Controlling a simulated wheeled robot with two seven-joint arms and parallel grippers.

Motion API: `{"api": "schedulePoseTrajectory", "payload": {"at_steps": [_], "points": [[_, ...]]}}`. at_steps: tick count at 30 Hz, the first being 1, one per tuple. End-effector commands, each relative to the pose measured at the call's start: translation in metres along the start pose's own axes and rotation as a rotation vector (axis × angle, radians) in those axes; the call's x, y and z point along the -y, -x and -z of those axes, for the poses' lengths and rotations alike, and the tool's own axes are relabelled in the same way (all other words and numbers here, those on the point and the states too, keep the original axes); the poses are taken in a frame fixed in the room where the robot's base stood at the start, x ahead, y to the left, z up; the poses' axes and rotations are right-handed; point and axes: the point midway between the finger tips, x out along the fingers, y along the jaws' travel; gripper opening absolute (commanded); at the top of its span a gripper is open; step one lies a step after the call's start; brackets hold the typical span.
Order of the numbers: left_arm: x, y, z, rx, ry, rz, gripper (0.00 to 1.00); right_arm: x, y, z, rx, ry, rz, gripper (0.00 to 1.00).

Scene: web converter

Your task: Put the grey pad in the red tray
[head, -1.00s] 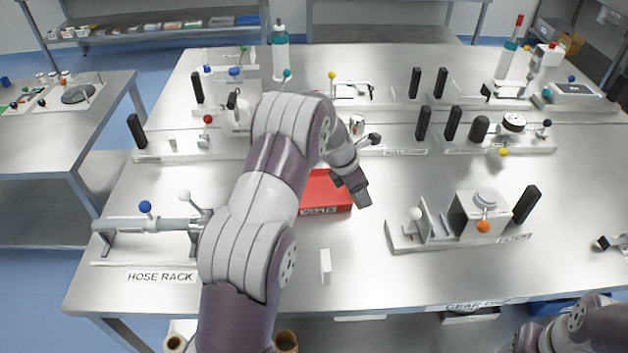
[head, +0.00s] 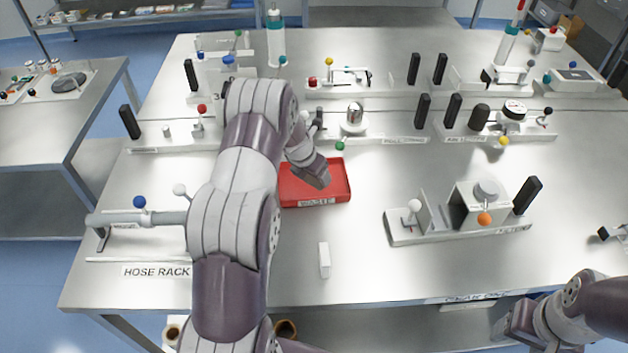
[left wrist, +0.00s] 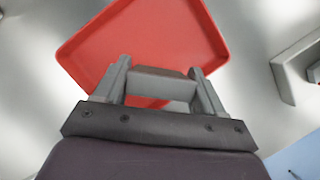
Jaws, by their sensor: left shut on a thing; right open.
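The red tray (head: 335,190) lies on the steel table in the middle of the head view, partly hidden by my left arm. My left gripper (head: 316,178) is over the tray, pointing down. In the left wrist view, the red tray (left wrist: 150,35) lies beyond the fingers of my left gripper (left wrist: 160,75). These are shut on a grey pad (left wrist: 160,86), which spans the gap between them. I cannot make out the pad clearly in the head view. My right gripper (head: 512,328) is low at the right, by the table's front edge, away from the tray, and open.
A small white block (head: 324,260) stands in front of the tray. The hose rack (head: 150,220) is left of my left arm. A fixture with an orange knob (head: 460,215) stands to the right. Behind the tray is a row of fixtures with a green ball (head: 340,146).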

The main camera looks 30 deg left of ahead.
Motion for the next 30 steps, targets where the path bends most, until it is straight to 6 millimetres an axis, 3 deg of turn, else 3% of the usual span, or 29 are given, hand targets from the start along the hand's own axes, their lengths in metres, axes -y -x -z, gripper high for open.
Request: {"api": "schedulePoseTrajectory", "payload": {"at_steps": [5, 16, 17, 26, 30], "points": [[0.001, -0.027, 0.012, -0.003, 0.001, 0.001, 0.41, 0.000, 0.000, 0.000, 0.000, 0.000, 0.000, 0.62], [0.001, -0.033, 0.014, -0.003, 0.000, 0.001, 0.41, 0.000, -0.002, 0.000, 0.000, 0.000, 0.000, 0.62], [0.001, -0.032, 0.014, -0.003, 0.000, 0.001, 0.79, 0.000, -0.001, 0.000, 0.000, 0.000, 0.000, 0.62], [0.001, -0.030, 0.013, -0.002, 0.000, 0.001, 0.80, 0.000, -0.001, 0.000, 0.000, 0.000, 0.000, 0.62], [0.000, -0.019, 0.011, -0.001, 0.000, 0.000, 0.80, 0.000, 0.000, 0.000, 0.000, 0.000, 0.000, 0.62]]}}
